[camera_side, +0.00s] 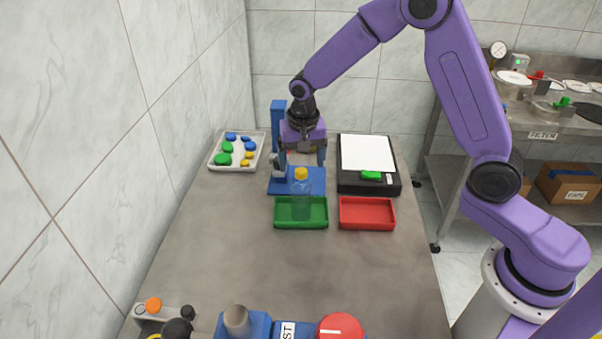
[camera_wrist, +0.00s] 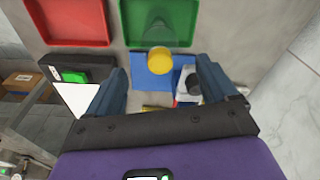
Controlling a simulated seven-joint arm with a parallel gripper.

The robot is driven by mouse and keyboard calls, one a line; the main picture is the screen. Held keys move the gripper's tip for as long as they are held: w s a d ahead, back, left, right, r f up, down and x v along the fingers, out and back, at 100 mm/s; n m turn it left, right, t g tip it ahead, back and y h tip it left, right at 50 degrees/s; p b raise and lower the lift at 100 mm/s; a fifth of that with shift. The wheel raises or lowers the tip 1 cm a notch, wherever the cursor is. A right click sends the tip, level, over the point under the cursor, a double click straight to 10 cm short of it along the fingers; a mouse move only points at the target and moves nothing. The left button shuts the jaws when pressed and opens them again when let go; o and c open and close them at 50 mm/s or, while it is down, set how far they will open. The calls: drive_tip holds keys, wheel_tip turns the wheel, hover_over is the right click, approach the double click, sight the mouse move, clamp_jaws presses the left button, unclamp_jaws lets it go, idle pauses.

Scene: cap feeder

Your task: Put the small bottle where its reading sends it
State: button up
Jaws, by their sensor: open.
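The small clear bottle (camera_side: 302,198) has a yellow cap and stands upright in the green tray (camera_side: 314,226). In the wrist view its yellow cap (camera_wrist: 159,61) shows between my fingers' lines, with the body over the green tray (camera_wrist: 185,20). My gripper (camera_side: 303,162) is open and empty, behind and above the bottle, apart from it. The red tray (camera_side: 367,226) is empty, right of the green one. A black scale (camera_side: 345,185) with a white plate (camera_side: 366,153) and a lit green display (camera_side: 371,175) stands behind the red tray; its reading is too small to read.
A blue stand (camera_side: 278,125) with an upright column is close beside my gripper. A white tray (camera_side: 213,162) of green, blue and yellow caps is at back left. Blue and red equipment (camera_side: 340,326) lines the front edge. The middle of the table (camera_side: 290,265) is clear.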

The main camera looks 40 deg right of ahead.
drive_tip(key=shift+s+a+r, duration=0.1)
drive_tip(key=shift+s+r, duration=0.05)
drive_tip(key=shift+r, duration=1)
drive_tip(key=shift+s+r, duration=0.1)
drive_tip(key=shift+r, duration=1.05)
drive_tip(key=s+a+r+n, duration=0.15)
drive_tip(key=s+n, duration=0.25)
drive_tip(key=s, duration=0.4)
drive_tip(key=s+a+r+n, duration=0.1)
drive_tip(key=s+r+n, duration=0.1)
drive_tip(key=s+n, duration=0.35)
drive_tip(key=s+d+n, duration=0.3)
drive_tip(key=s+n, duration=0.1)
drive_tip(key=s, duration=0.6)
drive_tip(key=s+d+n+g+y, duration=0.1)
drive_tip(key=s+d+n, duration=0.2)
drive_tip(key=s, duration=0.7)
drive_tip(key=shift+s+r+n, duration=0.25)
drive_tip(key=shift+r+n, duration=0.15)
drive_tip(key=shift+n, duration=0.55)
